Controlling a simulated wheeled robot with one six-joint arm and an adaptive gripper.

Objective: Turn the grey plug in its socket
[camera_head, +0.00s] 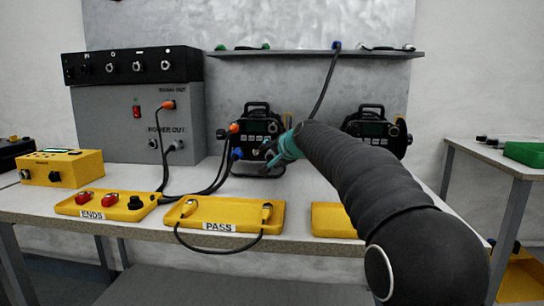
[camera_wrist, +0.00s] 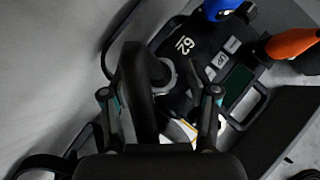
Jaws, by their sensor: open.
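In the head view a grey plug (camera_head: 176,145) with a black cable sits in a socket low on the grey power cabinet (camera_head: 205,116), under the POWER OUT label. My gripper (camera_head: 277,152) is well to its right, in front of the left par can (camera_head: 258,122). In the wrist view my gripper (camera_wrist: 161,94) is open, its two fingers apart. A dark bar-like part (camera_wrist: 140,85) and a grey ring (camera_wrist: 166,75) lie between the fingers; whether they touch I cannot tell. The par can marked 62 (camera_wrist: 195,60) lies beyond. No grey plug is clearly visible there.
A blue plug (camera_wrist: 222,8) and an orange plug (camera_wrist: 292,43) are close by on the par can. A second par can (camera_head: 375,130) stands right. Yellow trays (camera_head: 236,206) line the bench front. A shelf (camera_head: 320,53) hangs above; cables cross the bench.

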